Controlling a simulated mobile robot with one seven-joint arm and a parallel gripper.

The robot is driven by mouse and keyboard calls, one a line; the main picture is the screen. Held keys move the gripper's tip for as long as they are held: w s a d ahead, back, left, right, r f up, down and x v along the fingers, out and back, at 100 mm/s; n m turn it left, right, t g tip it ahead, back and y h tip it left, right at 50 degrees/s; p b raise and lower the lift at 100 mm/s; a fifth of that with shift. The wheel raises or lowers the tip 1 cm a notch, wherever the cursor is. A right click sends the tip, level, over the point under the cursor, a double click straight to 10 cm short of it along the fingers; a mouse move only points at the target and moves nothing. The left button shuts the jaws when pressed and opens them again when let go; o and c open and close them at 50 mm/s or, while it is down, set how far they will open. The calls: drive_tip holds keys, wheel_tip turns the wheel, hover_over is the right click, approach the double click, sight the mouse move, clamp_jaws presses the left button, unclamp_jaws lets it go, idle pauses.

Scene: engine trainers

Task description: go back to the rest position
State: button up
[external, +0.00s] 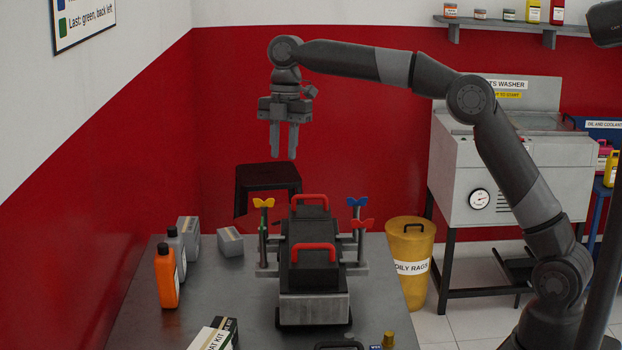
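My gripper (284,154) hangs from my raised, bent arm, pointing down. Its two fingers are apart, with a gap between them and nothing held. It is high in the picture, above the engine trainer (315,308) in the image and well clear of the bench. The trainer is a dark block with two red handles (310,198).
The grey bench (135,325) holds an orange bottle (166,278), a grey bottle (178,250) and small boxes (230,242). A black stool (268,182) stands behind it. A yellow rag bin (409,245) and a parts washer (515,175) stand right. Air around my gripper is free.

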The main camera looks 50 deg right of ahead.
drive_tip(key=s+d+r+m+t+h, duration=0.1)
drive_tip(key=s+d+m+t, duration=0.1)
drive_tip(key=s+d+m, duration=0.55)
drive_tip(key=s+d+r+m+t+h, duration=0.15)
drive_tip(key=s+d+m, duration=0.3)
drive_tip(key=s, duration=0.55)
drive_tip(key=s+d+f+m+t, duration=0.1)
drive_tip(key=s+d+f+m, duration=0.4)
drive_tip(key=s, duration=0.4)
drive_tip(key=s+d+f+m+t, duration=0.2)
drive_tip(key=s+d+f+m, duration=0.3)
drive_tip(key=s+d, duration=0.2)
drive_tip(key=shift+s+f+y, duration=0.4)
drive_tip(key=shift+s+y, duration=0.05)
drive_tip(key=shift+s, duration=0.65)
